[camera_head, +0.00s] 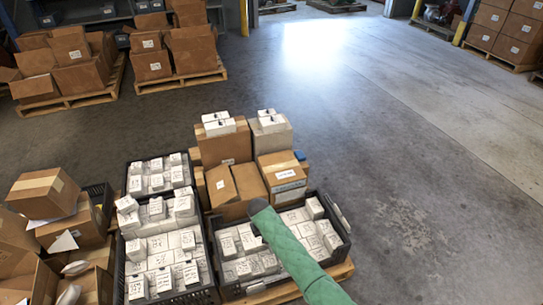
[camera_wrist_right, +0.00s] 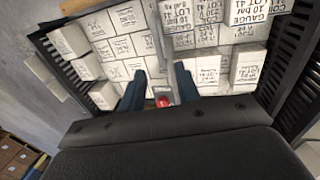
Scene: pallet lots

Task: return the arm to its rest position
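My right arm (camera_head: 295,258), in a green sleeve, reaches from the bottom right over a black crate (camera_head: 340,252) of small white labelled boxes. Its dark end is over the crate's contents; the fingers are hidden in the head view. In the right wrist view my right gripper (camera_wrist_right: 159,84) has two dark blue fingers standing apart, pointing at the white boxes (camera_wrist_right: 208,68). A small red spot (camera_wrist_right: 163,102) and a narrow grey piece show between the fingers; I cannot tell what they are. No box is clearly held. My left gripper is out of view.
More black crates of white boxes stand at the left, with brown cartons (camera_head: 228,140) behind. An open carton (camera_head: 75,285) is at the lower left. Loaded pallets (camera_head: 180,78) stand at the back left and far right. The floor (camera_head: 410,190) to the right is clear.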

